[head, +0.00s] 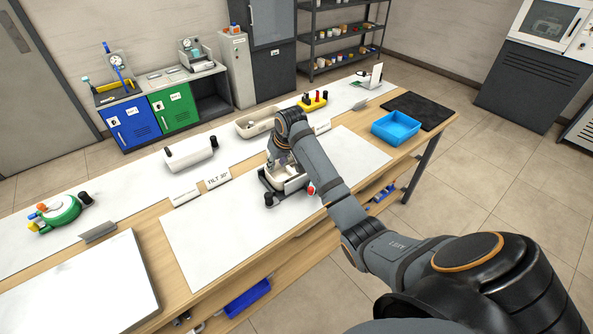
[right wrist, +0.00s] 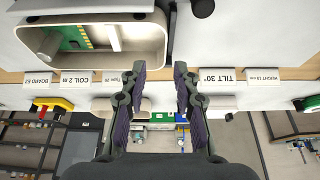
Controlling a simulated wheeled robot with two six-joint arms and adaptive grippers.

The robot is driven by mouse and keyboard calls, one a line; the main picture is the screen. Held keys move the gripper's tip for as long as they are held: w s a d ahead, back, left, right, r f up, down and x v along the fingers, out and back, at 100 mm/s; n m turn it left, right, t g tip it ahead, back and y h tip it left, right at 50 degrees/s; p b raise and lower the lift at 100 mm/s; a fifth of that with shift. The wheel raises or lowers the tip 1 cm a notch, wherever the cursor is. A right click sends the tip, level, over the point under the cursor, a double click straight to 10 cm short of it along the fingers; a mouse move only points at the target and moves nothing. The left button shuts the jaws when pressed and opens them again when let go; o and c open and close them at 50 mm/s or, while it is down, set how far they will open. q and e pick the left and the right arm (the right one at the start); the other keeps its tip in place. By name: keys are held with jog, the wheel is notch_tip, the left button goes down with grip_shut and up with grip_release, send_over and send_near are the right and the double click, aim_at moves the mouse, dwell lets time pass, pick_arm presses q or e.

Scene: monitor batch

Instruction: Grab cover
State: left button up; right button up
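A white cover (head: 189,152) with black knobs lies on the white back strip of the bench, left of my right arm in the head view. It looks like the pale piece (right wrist: 220,103) partly hidden behind a finger in the right wrist view. A pale open housing (head: 290,181) stands on the front mat on a dark base. The right wrist view shows a green board inside this housing (right wrist: 110,38). My right gripper (right wrist: 160,70) is open and empty, with its fingers apart beside the housing. In the head view it is mostly hidden behind the arm. My left gripper is out of view.
A pale tray (head: 250,127) and a yellow holder (head: 313,102) stand on the back strip. Small label signs (head: 217,178) line its front. A blue bin (head: 396,128) is at the right. The front mat (head: 215,235) is clear left of the housing.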

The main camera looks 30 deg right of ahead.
aim_at(270, 176)
jog(key=x, duration=0.6)
jog(key=p+x, duration=0.1)
jog(key=x, duration=0.3)
jog(key=shift+w+a+r, duration=0.1)
jog(key=shift+w+a, duration=0.05)
jog(key=shift+a, duration=0.25)
grip_shut()
jog(key=shift+r, duration=0.1)
